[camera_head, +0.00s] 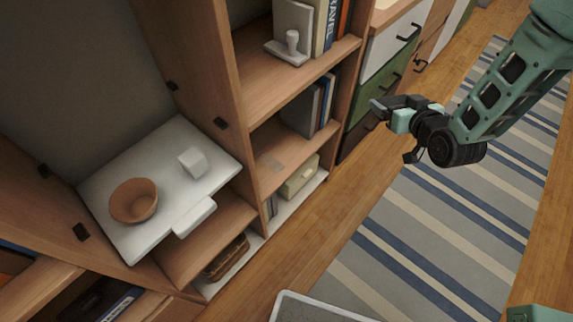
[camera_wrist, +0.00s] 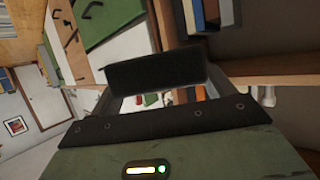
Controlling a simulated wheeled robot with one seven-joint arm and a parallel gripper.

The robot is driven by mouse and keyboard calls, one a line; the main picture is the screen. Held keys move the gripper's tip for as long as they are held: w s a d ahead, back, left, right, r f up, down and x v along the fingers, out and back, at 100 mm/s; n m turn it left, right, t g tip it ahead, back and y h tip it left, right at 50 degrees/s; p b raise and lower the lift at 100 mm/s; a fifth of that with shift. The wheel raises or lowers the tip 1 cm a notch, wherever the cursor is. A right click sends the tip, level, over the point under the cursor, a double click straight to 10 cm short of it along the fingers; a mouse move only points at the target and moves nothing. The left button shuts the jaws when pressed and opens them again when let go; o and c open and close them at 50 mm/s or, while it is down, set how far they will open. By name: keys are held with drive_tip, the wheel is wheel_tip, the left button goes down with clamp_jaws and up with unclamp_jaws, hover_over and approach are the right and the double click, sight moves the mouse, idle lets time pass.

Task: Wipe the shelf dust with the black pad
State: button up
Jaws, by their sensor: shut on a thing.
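The black pad (camera_wrist: 155,68) is a dark flat block across the middle of the wrist view, held between the fingers of my gripper (camera_wrist: 155,98). In the head view my gripper (camera_head: 386,108) is shut on it, above the floor in front of the bookcase and right of its shelves; the pad itself is hard to make out there. A greyish patch, likely the shelf dust (camera_head: 272,163), lies on the wooden shelf (camera_head: 262,148) left of my gripper. The gripper is apart from this shelf.
A white board (camera_head: 115,238) carries a brown bowl (camera_head: 134,200) and white block (camera_head: 192,163). Green-fronted drawers (camera_head: 372,105) stand behind my gripper. The striped rug (camera_head: 400,235) is clear.

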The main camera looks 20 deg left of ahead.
drive_tip(key=s+a+f+n+g+y+b, duration=0.3)
drive_tip(key=s+a+f+n+y+b, duration=0.1)
drive_tip(key=a+f+b, duration=0.95)
drive_tip(key=n+g+y+b, duration=0.1)
drive_tip(key=n+g+b, duration=0.2)
drive_tip(key=b, duration=0.9)
hover_over(283, 171)
wheel_tip(283, 171, down, 4)
drive_tip(key=shift+d+f+b, duration=0.1)
drive_tip(key=shift+f+b, duration=1.8)
drive_tip(key=shift+f, duration=1.05)
drive_tip(key=shift+f+b, duration=0.65)
drive_tip(key=shift+f, duration=0.35)
